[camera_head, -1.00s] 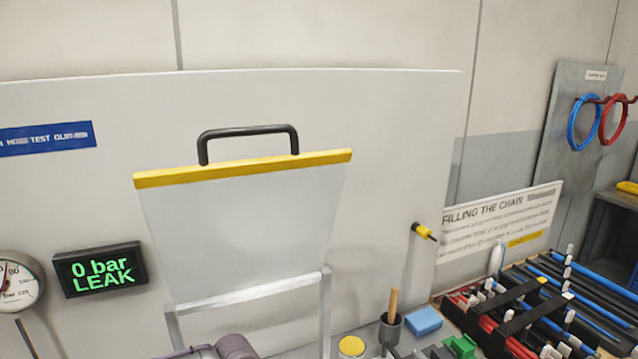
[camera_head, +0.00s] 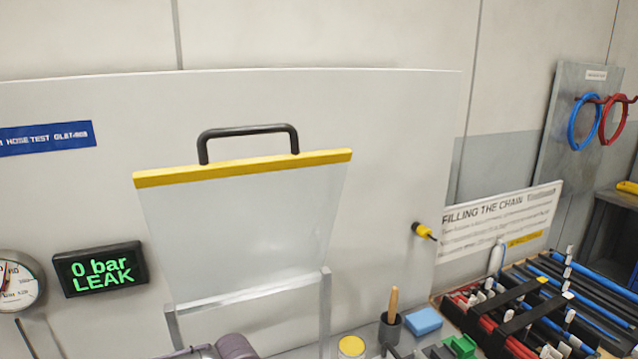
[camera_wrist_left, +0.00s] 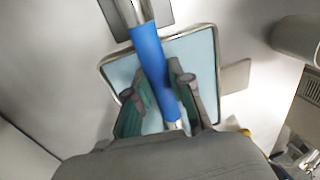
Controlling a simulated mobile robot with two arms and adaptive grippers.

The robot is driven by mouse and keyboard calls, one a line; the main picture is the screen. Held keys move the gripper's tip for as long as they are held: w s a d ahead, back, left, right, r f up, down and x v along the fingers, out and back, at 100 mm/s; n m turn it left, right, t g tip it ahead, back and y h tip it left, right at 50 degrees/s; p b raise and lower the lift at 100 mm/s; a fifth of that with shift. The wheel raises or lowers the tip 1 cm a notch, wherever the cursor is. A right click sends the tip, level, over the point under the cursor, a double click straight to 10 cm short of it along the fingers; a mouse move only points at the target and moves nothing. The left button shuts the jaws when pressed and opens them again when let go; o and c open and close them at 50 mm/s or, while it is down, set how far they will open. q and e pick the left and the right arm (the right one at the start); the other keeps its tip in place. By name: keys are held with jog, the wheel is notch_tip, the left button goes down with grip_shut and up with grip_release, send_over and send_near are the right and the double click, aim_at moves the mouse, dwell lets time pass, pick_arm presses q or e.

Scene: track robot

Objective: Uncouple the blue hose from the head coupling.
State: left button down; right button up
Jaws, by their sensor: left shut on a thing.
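The blue hose (camera_wrist_left: 154,70) runs from the top to the middle of the left wrist view, with a metal piece at its upper end (camera_wrist_left: 133,12) and a silver end below. My left gripper (camera_wrist_left: 157,90) is shut on the hose, one finger on each side of it. I cannot tell whether the upper metal piece is the head coupling. Neither gripper shows in the head view, and my right gripper is in no view.
A clear guard with a yellow top edge (camera_head: 243,168) and black handle stands before a white panel. A display (camera_head: 100,269) reads "0 bar LEAK", beside a gauge (camera_head: 16,283). A hose rack (camera_head: 545,300) is at right. A pale blue framed tray (camera_wrist_left: 197,55) lies behind the hose.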

pick_arm(q)
jog(key=shift+d, duration=0.1)
jog(key=shift+w+d+b, duration=0.3)
jog(key=shift+d+b, duration=0.2)
jog(key=shift+d, duration=0.1)
jog(key=shift+w+d+b, duration=0.25)
jog(key=shift+d+b, duration=0.25)
jog(key=shift+d, duration=0.2)
jog(key=shift+r, duration=0.1)
jog(key=shift+d+r, duration=0.1)
